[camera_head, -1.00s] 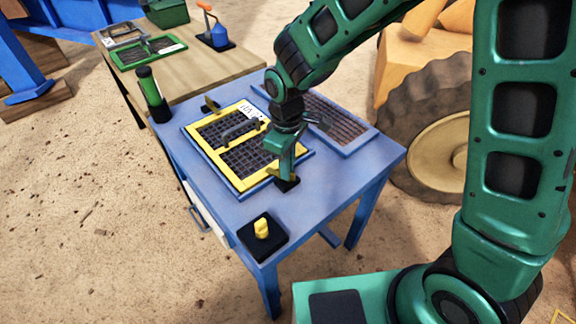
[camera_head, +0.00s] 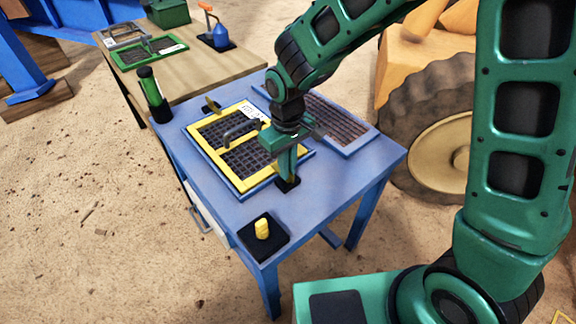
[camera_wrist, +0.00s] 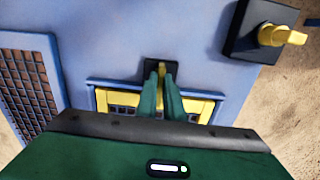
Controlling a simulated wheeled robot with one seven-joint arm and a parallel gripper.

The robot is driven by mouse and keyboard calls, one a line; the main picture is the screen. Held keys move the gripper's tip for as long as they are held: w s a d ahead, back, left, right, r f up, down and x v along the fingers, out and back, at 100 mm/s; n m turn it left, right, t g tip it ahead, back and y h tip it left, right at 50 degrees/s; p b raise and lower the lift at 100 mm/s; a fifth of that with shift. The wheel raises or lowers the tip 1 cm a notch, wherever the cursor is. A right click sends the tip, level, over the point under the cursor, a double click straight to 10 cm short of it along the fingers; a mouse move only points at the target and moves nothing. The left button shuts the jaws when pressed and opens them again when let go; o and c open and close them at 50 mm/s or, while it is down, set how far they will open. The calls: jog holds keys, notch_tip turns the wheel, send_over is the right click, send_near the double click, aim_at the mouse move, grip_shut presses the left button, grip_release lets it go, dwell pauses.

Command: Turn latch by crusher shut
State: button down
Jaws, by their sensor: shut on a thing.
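My gripper (camera_head: 287,174) points down at the near edge of the yellow-framed mesh screen (camera_head: 194,150) on the blue table. It is shut on the yellow latch (camera_wrist: 162,68), which sits on a small black base. In the wrist view my two green fingers (camera_wrist: 162,76) stand on either side of the latch, with a thin strip of yellow between them. The fingers hide most of the latch in the head view, where mainly its black base (camera_head: 288,185) shows. A second latch (camera_head: 211,104) sits at the screen's far edge. The screen has a dark handle (camera_head: 240,130).
A yellow knob on a black plate (camera_head: 262,230) is at the table's near corner. A blue-framed grate (camera_head: 340,122) lies right of the screen. A green-and-black cylinder (camera_head: 152,92) stands at the left. A big tyre (camera_head: 425,130) is close on the right.

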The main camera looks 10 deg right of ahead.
jog(key=shift+w+d, duration=0.1)
jog(key=shift+w, duration=0.2)
jog(key=c, duration=1.9)
grip_release()
jog(key=shift+c, duration=0.2)
jog(key=shift+o, duration=0.4)
jog(key=shift+s, duration=0.1)
notch_tip(320, 180, up, 11)
jog(key=shift+f, duration=0.15)
jog(key=shift+d, duration=0.1)
